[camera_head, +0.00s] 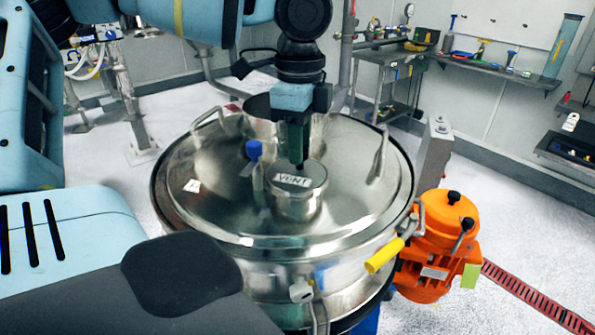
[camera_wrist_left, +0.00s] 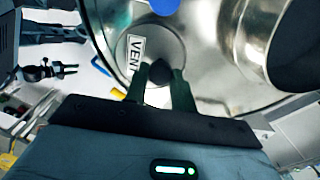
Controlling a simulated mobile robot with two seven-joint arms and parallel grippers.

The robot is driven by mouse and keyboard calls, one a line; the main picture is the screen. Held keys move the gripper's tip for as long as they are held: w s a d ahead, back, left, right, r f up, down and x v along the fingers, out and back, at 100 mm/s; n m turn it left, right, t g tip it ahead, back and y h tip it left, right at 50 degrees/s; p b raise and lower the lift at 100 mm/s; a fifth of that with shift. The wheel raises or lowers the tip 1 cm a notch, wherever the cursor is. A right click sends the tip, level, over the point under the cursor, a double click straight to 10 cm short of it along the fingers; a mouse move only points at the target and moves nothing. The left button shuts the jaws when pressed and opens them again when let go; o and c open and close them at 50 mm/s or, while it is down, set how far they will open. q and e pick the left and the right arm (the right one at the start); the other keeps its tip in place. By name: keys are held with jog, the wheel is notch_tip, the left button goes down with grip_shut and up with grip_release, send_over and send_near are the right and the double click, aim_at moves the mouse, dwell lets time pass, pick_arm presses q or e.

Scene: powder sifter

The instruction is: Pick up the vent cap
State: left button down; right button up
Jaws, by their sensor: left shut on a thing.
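The vent cap (camera_head: 296,178) is a round silver-grey disc with a white "VENT" label, seated on a short metal neck on the sifter's lid (camera_head: 350,215). My left gripper (camera_head: 299,163) comes down from above, with its dark green fingers at the cap's top. In the left wrist view, the cap (camera_wrist_left: 170,45) lies under the fingertips, and the gripper (camera_wrist_left: 162,75) is shut on the cap's dark knob (camera_wrist_left: 160,71). The fingers partly hide the knob in the head view. My right gripper is not in view.
A blue-topped fitting (camera_head: 254,150) stands just left of the cap. A wider metal cylinder (camera_head: 258,128) rises behind it. Lid handles (camera_head: 378,158) stand near the rim. An orange motor (camera_head: 437,240) and yellow handle (camera_head: 384,255) are at the right.

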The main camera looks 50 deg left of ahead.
pick_arm(q)
jog(key=shift+r, duration=0.15)
notch_tip(320, 180, up, 10)
dwell(0.6)
